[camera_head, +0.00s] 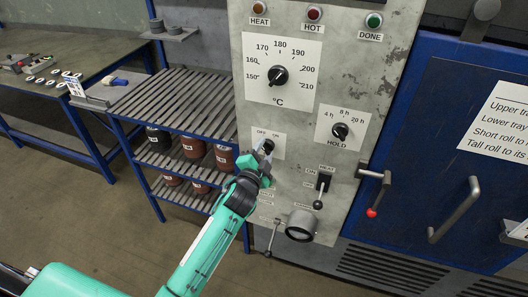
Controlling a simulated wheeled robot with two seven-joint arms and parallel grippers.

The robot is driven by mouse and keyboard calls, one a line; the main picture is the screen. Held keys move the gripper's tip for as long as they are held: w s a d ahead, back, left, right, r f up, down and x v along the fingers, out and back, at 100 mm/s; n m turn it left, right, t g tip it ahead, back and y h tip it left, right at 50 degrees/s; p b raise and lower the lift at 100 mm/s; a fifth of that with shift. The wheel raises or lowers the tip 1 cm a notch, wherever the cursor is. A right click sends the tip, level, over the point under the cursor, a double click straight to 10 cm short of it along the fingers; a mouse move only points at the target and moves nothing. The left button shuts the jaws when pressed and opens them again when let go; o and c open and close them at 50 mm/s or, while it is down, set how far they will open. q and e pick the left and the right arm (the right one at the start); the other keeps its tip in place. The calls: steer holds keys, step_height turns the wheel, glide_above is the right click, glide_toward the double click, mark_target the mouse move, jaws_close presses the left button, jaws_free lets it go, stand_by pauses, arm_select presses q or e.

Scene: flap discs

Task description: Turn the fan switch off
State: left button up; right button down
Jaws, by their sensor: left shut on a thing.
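A small rotary switch (267,145) with OFF and ON marked above it sits on a white plate (257,138) on the grey control panel (295,118). The name below it is hidden by my gripper, so I cannot read whether it says fan. My left gripper (265,154) reaches up to this switch from below and is shut on its dark knob. The fingers cover most of the knob, so which way it points is hard to tell. My right gripper is not in view.
Above are a temperature dial (278,76) and three lamps. A hold dial (340,131) and a black lever switch (321,191) are to the right. A blue door (450,150) with handles is further right. A slatted rack (180,101) with several cans stands left.

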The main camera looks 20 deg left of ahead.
arm_select(q)
steer(key=shift+f, duration=0.1)
stand_by(0.3)
steer(key=o, duration=1)
steer(key=shift+s+a+b, duration=0.2)
steer(key=shift+s+b, duration=1.85)
steer(key=shift+s, duration=4.85)
